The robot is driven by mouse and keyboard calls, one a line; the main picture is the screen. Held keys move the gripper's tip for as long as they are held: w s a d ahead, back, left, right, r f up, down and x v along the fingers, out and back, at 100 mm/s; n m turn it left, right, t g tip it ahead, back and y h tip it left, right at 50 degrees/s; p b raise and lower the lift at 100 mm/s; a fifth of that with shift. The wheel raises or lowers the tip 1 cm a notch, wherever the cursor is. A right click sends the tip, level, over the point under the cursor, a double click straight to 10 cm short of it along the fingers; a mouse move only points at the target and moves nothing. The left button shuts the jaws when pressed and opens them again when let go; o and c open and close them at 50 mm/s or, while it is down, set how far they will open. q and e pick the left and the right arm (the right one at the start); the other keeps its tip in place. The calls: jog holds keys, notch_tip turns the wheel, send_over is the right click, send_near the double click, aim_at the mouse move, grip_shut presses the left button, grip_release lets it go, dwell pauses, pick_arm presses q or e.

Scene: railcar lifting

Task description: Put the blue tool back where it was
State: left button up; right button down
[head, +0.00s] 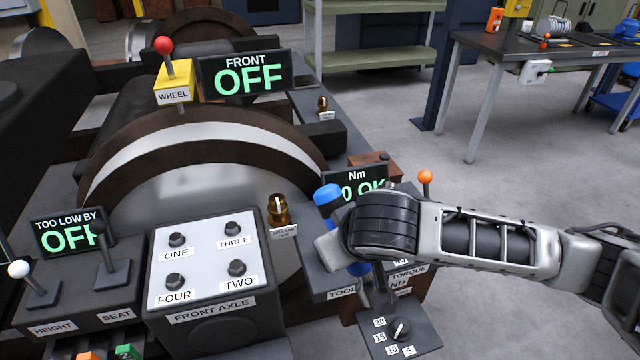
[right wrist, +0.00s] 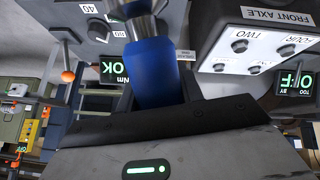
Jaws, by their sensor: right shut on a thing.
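My right gripper (head: 328,248) comes in from the right and is shut on the blue tool (head: 327,195). The tool's blue top shows above the jaws, and a blue part shows below them. In the right wrist view the blue tool (right wrist: 155,72) stands out from between the jaws (right wrist: 165,112), with its grey metal end beyond. The dark block labelled TOOL (head: 325,285) lies under the gripper. The arm hides part of it, and I cannot tell whether the tool touches it. My left gripper is not in view.
A torque stand with an orange-knobbed lever (head: 425,178) and an OK display (head: 362,183) is close to my right arm. A dial box (head: 398,328) is in front. The FRONT AXLE panel (head: 208,268) and a grease cup (head: 278,210) are on the left.

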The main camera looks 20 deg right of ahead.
jog(key=w+a+f+n+t+y+b, duration=0.2)
jog(key=w+a+n+y, duration=0.25)
jog(key=w+y, duration=0.25)
jog(key=w+d+r+t+y, duration=0.1)
jog(key=w+d+t+y, duration=0.2)
jog(key=w+d, duration=0.25)
pick_arm(q)
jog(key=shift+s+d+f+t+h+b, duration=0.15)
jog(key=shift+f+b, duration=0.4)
jog(key=shift+b, duration=0.5)
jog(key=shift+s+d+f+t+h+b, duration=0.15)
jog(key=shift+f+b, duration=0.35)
jog(key=shift+b, duration=0.55)
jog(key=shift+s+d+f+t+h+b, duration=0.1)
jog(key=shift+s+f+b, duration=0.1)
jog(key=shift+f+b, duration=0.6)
pick_arm(e)
notch_tip(320, 180, down, 6)
jog(key=shift+w+a+f+g, duration=0.15)
jog(key=shift+w+a+g, duration=0.15)
jog(key=shift+w+a, duration=0.15)
pick_arm(q)
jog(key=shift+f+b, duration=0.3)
jog(key=shift+b, duration=0.45)
pick_arm(e)
jog(key=shift+f, duration=0.5)
